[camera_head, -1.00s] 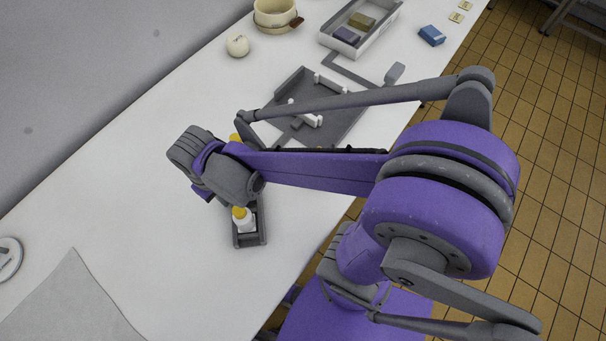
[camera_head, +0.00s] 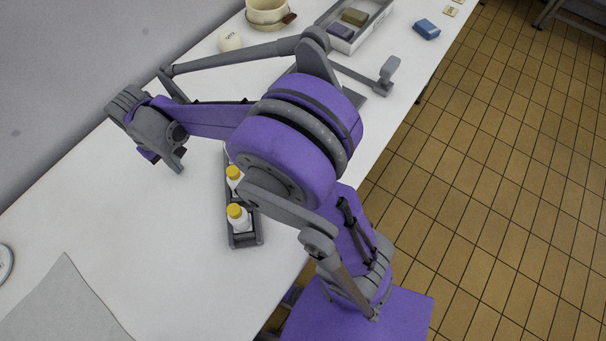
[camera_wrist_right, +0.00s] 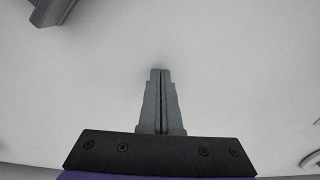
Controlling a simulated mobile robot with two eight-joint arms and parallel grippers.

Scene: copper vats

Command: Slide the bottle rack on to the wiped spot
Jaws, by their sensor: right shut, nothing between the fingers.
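The bottle rack (camera_head: 246,240) is a narrow dark grey tray on the white table, holding white bottles with yellow caps; two bottles (camera_head: 238,216) show. My right arm hides its far end. My right gripper (camera_head: 178,166) is left of the rack and apart from it. In the right wrist view its fingers (camera_wrist_right: 161,72) are shut with nothing between them, over bare white surface. A grey piece (camera_wrist_right: 52,10) at that view's upper left may be the rack's end. I cannot make out a wiped spot. My left gripper is not in view.
A grey cloth or mat (camera_head: 65,305) lies at the lower left. The table left of the rack is clear.

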